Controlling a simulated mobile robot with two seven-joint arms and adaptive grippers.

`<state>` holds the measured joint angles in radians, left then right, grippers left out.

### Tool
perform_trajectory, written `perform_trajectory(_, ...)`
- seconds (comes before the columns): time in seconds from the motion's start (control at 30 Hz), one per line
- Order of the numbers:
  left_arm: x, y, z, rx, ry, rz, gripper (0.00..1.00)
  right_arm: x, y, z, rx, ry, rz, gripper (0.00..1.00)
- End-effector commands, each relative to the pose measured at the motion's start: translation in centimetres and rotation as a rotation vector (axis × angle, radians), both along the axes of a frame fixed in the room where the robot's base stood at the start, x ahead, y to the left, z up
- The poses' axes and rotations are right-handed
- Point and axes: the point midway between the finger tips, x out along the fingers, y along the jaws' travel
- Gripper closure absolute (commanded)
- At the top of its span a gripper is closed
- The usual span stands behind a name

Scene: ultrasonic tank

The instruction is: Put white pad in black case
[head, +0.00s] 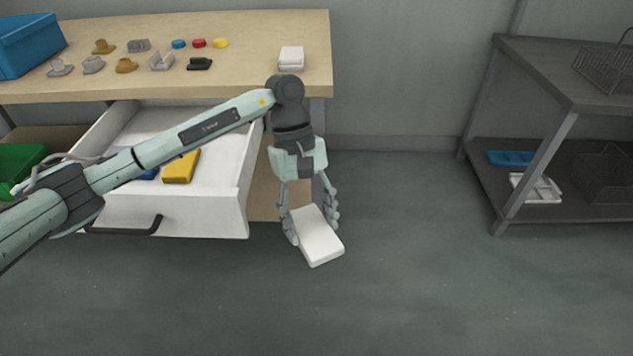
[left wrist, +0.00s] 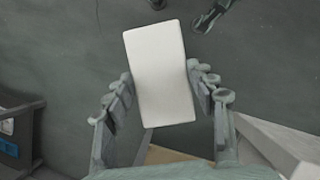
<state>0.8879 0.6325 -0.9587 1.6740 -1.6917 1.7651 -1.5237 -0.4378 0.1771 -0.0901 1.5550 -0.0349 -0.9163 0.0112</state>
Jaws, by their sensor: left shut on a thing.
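The white pad (head: 317,235) is a flat white rectangular block, held in my left gripper (head: 310,217) in front of the workbench, over the open floor. In the left wrist view the pad (left wrist: 160,72) sits between the two fingers of my left gripper (left wrist: 163,92), which touch its long sides. The pad tilts in the head view, its far end pointing down and right. I cannot make out a black case for certain; a small black item (head: 199,64) lies on the workbench. My right gripper is not in view.
The wooden workbench (head: 250,60) carries several small parts, a white block (head: 291,58) and a blue bin (head: 28,45). Its open drawer (head: 190,215) holds a yellow pad (head: 181,167). A dark shelf (head: 570,75) with wire baskets stands at right. The floor between is clear.

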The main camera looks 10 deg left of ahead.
Motion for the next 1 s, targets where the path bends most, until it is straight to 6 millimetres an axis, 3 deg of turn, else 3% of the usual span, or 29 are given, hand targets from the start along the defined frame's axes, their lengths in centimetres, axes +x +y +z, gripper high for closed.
perform_trajectory(0.17, -1.3, 2.2, -4.4, 0.003, 0.002, -0.397, 0.59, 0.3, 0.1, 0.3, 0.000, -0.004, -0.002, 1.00)
perform_trajectory(0.3, -2.2, 4.9, -8.3, 0.002, 0.002, -0.645, 0.59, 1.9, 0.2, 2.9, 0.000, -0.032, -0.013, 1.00)
perform_trajectory(0.4, -2.4, 6.0, -9.7, 0.001, -0.002, -0.703, 0.59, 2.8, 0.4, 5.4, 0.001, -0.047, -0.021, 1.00)
perform_trajectory(0.7, -2.4, 6.7, -11.1, -0.002, -0.004, -0.720, 0.59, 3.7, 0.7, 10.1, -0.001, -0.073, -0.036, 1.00)
perform_trajectory(1.0, -2.4, 6.7, -11.0, -0.003, -0.005, -0.719, 0.59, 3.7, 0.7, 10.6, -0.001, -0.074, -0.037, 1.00)
